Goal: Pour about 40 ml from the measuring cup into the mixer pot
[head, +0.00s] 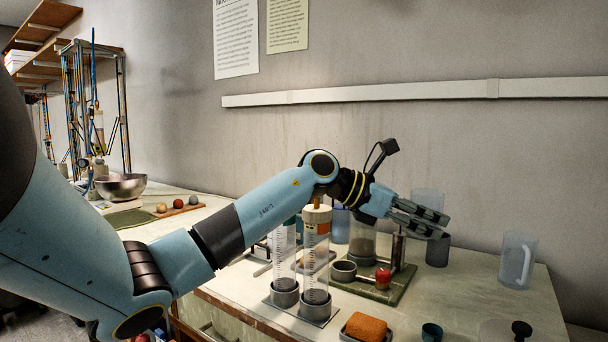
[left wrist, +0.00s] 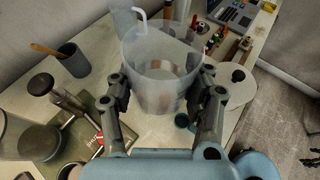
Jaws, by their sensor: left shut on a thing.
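My left gripper (head: 420,218) is shut on a translucent cup (left wrist: 160,85), which looks like the measuring cup. In the left wrist view the gripper (left wrist: 160,100) has one finger on each side of its wall. The cup's upper part shows behind the fingers in the head view (head: 428,198). It looks about upright, above the table; its liquid level is unclear. A clear pot with greyish contents (head: 362,245), probably the mixer pot, stands on a green board (head: 385,293) beside a metal post, left of and below the gripper. My forearm and gripper partly hide this area. My right gripper is not in view.
A dark cup (head: 437,252) stands behind, and a clear handled jug (head: 518,262) at the right. An orange sponge (head: 366,327), a small teal cup (head: 431,332) and a knobbed lid (head: 500,330) lie near the front.

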